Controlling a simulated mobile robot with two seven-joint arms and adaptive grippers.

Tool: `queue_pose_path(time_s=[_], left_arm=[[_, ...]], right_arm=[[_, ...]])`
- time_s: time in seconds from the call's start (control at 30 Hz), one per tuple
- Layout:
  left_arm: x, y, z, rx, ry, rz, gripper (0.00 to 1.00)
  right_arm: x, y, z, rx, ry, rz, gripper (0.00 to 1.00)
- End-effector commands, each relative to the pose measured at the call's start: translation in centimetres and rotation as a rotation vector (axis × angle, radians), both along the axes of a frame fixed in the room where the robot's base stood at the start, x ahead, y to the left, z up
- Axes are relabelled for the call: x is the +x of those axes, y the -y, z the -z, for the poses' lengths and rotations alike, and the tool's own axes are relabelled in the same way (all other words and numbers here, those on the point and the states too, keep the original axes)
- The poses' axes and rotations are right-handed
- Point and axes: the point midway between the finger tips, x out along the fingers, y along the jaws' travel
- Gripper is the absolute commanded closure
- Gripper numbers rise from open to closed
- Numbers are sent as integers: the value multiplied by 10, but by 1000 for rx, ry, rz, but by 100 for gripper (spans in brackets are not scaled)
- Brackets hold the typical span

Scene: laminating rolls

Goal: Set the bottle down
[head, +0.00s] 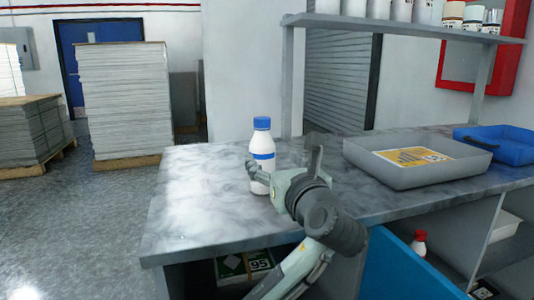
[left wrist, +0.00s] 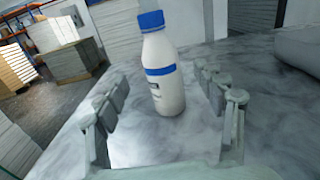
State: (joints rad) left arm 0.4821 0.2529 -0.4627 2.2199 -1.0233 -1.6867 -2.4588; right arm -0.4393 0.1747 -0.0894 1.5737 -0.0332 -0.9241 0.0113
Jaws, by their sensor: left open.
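The white bottle (head: 262,150) with a blue cap and a blue band stands upright on the grey table (head: 190,195). It also shows in the left wrist view (left wrist: 163,85), between the two fingers. My left gripper (head: 282,170) is open around the bottle, with a finger on each side. In the left wrist view the left gripper (left wrist: 168,115) shows gaps between its fingers and the bottle. The bottle's lower part is partly hidden by the gripper in the head view. My right gripper is not in view.
A grey tray (head: 400,177) with a yellow label is on the table to the right, with a blue tray (head: 510,150) beyond it. A shelf (head: 400,28) with several containers runs above. The table's left part is clear.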

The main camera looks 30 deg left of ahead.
Motion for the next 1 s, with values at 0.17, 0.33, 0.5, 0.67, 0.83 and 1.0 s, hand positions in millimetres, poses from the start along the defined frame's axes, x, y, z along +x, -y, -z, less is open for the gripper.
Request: queue_pose_path(time_s=[0.17,0.33,0.5,0.67,0.83,1.0], left_arm=[[-16,19,0,-1,0,1,31],[-21,24,0,-1,0,0,31],[-21,25,0,-1,0,-1,31],[-21,24,0,-1,1,-1,31],[-21,24,0,-1,1,-1,31],[-21,24,0,-1,1,-1,31]], right_arm=[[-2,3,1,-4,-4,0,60],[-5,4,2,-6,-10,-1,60],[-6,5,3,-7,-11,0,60],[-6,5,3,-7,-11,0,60],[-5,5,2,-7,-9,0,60],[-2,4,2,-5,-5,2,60]])
